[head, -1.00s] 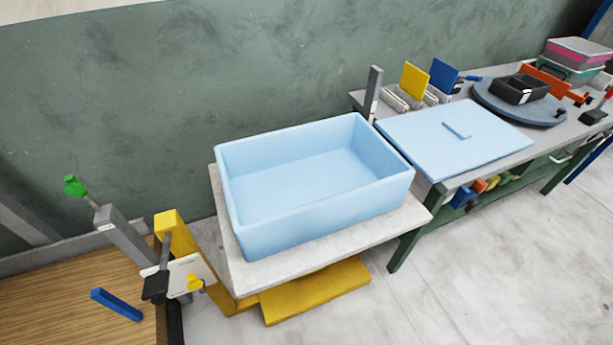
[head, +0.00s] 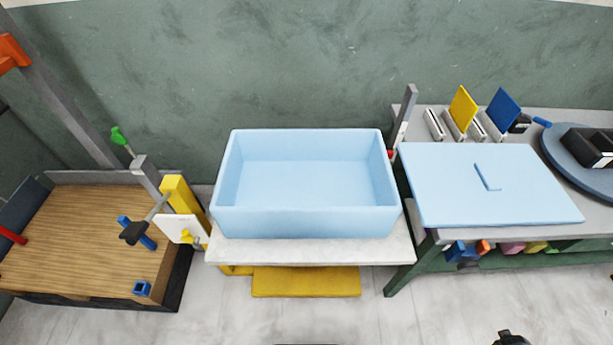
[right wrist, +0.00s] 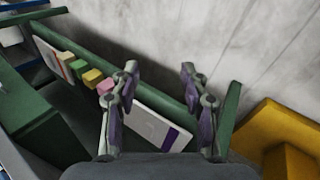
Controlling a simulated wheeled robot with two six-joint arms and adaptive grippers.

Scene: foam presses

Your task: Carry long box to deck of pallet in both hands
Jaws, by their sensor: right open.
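The long box is a light-blue, open-topped box (head: 308,222), empty inside. It rests on a white-topped stand (head: 310,251) in the middle of the head view, against the green wall. The pallet, with a wooden plank deck (head: 75,235) and dark edges, lies low at the left. My right gripper (right wrist: 158,75) is open and empty in the right wrist view, with a green bench frame and the floor beyond it. It is apart from the box. My left gripper is not in view.
A yellow clamp post (head: 176,190) stands between pallet and box. Small blue parts (head: 142,289) lie on the deck. At right, a bench holds a light-blue lid (head: 485,185). A yellow platform (head: 306,282) sits low under the stand.

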